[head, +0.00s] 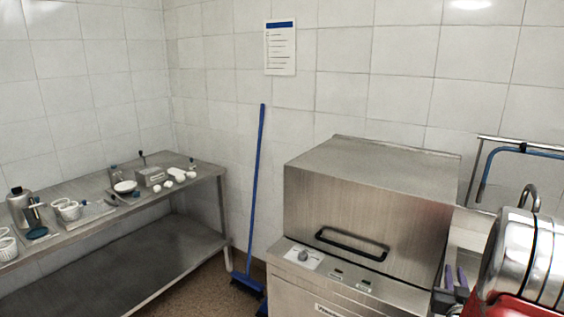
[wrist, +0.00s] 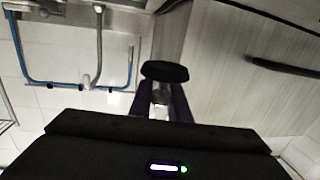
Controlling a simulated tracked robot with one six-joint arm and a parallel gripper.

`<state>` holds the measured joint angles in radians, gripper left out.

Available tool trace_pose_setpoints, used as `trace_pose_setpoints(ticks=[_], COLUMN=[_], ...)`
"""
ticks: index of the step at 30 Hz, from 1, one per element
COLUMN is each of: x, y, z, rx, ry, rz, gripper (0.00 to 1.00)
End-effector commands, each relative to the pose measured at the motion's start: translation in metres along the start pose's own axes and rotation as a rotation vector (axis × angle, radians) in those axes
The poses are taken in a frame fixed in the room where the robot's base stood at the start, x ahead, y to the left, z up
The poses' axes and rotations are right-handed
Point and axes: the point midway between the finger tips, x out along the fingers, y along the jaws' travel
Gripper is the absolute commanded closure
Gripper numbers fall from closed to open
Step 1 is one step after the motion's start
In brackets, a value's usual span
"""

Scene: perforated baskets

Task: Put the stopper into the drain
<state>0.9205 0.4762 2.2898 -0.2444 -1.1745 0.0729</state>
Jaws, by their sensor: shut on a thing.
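In the wrist view, a black round stopper (wrist: 165,71) sits between the tips of my gripper (wrist: 163,98). The two dark purple fingers are shut on a pale, narrow part below its disc. The stopper is held up in the air, apart from any surface. The head view shows purple parts that look like my gripper's fingers (head: 456,279) at the lower right, beside the steel dishwasher; I cannot make out the stopper there. No drain opening is visible in either view.
The steel dishwasher (head: 370,185), with a black handle, stands close to my gripper. A blue hose (head: 520,150) hangs at the right; it also shows in the wrist view (wrist: 20,50), near a metal pipe (wrist: 98,45). A steel table (head: 110,225) holds small items at the left.

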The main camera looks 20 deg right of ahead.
Motion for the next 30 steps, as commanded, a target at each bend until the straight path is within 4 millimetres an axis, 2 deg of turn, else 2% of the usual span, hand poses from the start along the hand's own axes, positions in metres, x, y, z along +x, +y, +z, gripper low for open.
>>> trace_pose_setpoints(ticks=[1, 8, 16, 23, 30], x=[0.000, -0.007, -0.022, -0.043, -0.072], y=[-0.014, -0.081, -0.163, -0.231, -0.300], z=[0.000, 0.002, 0.004, 0.005, 0.007], rx=[0.001, 0.000, -0.002, -0.003, -0.005], ry=[0.001, 0.002, 0.000, -0.003, -0.008], rz=[-0.013, -0.080, -0.176, -0.267, -0.369], gripper=[1.00, 1.00, 1.00, 1.00, 1.00])
